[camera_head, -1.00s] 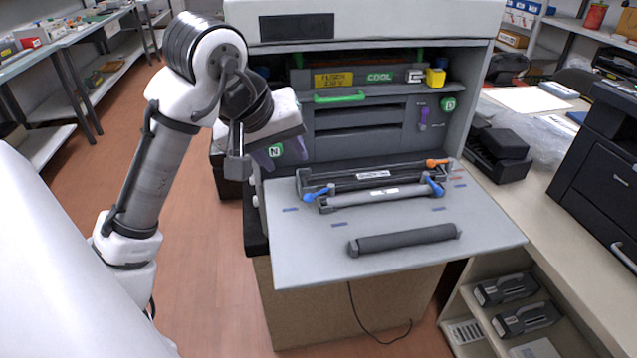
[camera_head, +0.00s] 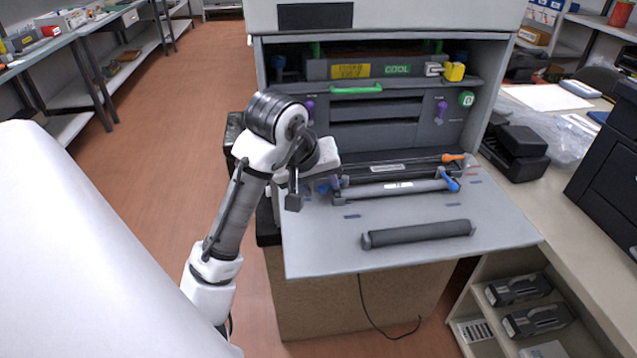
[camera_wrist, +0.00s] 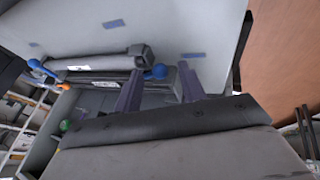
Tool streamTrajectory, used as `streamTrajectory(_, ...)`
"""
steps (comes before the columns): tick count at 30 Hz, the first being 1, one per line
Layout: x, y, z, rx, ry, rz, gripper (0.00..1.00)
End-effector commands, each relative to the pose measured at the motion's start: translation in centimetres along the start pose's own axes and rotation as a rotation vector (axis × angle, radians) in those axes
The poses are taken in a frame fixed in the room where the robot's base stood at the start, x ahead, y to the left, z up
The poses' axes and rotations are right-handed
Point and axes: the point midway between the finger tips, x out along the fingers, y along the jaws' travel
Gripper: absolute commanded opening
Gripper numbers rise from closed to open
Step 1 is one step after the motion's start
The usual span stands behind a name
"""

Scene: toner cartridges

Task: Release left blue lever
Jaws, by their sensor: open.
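The left blue lever (camera_head: 323,189) shows at the left end of a grey roller unit (camera_head: 395,188) lying on the lowered printer door. It also appears in the wrist view (camera_wrist: 158,71), at the unit's near end. My gripper (camera_wrist: 161,78) is open, with its two dark purple fingers on either side of the blue lever in that picture. Contact cannot be told. In the head view my gripper (camera_head: 320,184) is at the unit's left end and partly covers the lever. The right blue lever (camera_head: 449,180) is tilted at the other end, and an orange lever (camera_head: 453,158) lies behind it.
The grey door (camera_head: 400,238) has free room at the front, around a loose dark roller (camera_head: 418,234). The open printer behind has a green handle (camera_head: 356,89) and purple levers (camera_head: 441,112). A black box (camera_head: 516,152) stands on the right counter.

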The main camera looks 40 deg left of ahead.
Motion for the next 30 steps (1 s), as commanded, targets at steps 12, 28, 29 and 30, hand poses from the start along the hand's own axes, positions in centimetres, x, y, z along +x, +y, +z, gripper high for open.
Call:
streamTrajectory(12,0.09,0.0,0.0,0.0,0.0,0.0,0.21)
streamTrajectory(28,0.04,-0.07,-0.19,0.016,-0.011,0.007,0.0)
streamTrajectory(29,0.03,-0.09,-0.3,0.028,-0.016,0.013,0.0)
streamTrajectory(30,0.04,-0.14,-0.43,0.046,-0.023,0.021,0.0)
